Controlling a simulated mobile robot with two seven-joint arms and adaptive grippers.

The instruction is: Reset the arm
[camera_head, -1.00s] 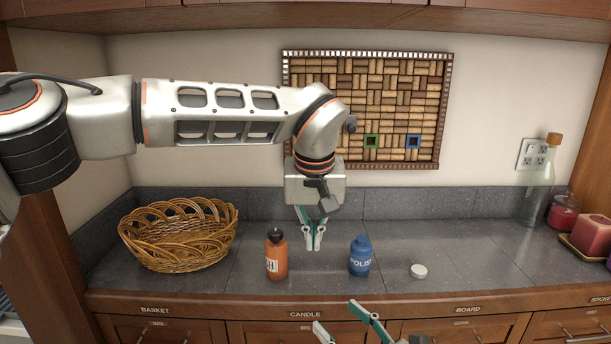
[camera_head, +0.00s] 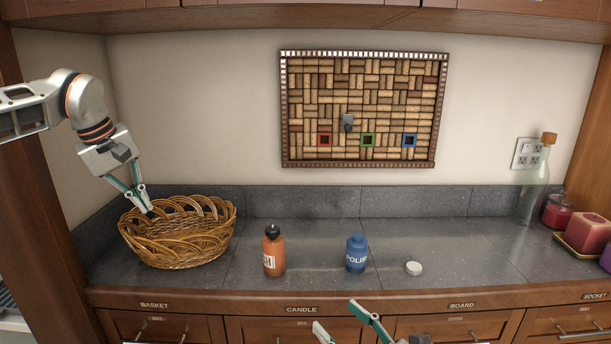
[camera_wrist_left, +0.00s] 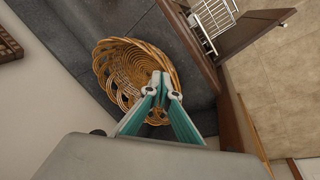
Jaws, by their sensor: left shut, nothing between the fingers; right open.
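My left gripper (camera_head: 147,208) is at the left in the head view, shut and empty, pointing down in front of or over the left part of the wicker basket (camera_head: 190,262). In the left wrist view its closed fingertips (camera_wrist_left: 161,82) overlap the basket (camera_wrist_left: 112,62), which looks empty. Contact with the basket cannot be told. My right gripper (camera_head: 340,318) is at the bottom edge of the head view, open and empty, in front of the drawers.
An orange bottle (camera_head: 273,254), a blue POLISH bottle (camera_head: 356,256) and a white cap (camera_head: 413,268) stand on the grey counter (camera_head: 460,240). A clear corked bottle (camera_head: 534,190) and red candles (camera_head: 590,232) are at the right. A cork board (camera_head: 390,85) hangs behind.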

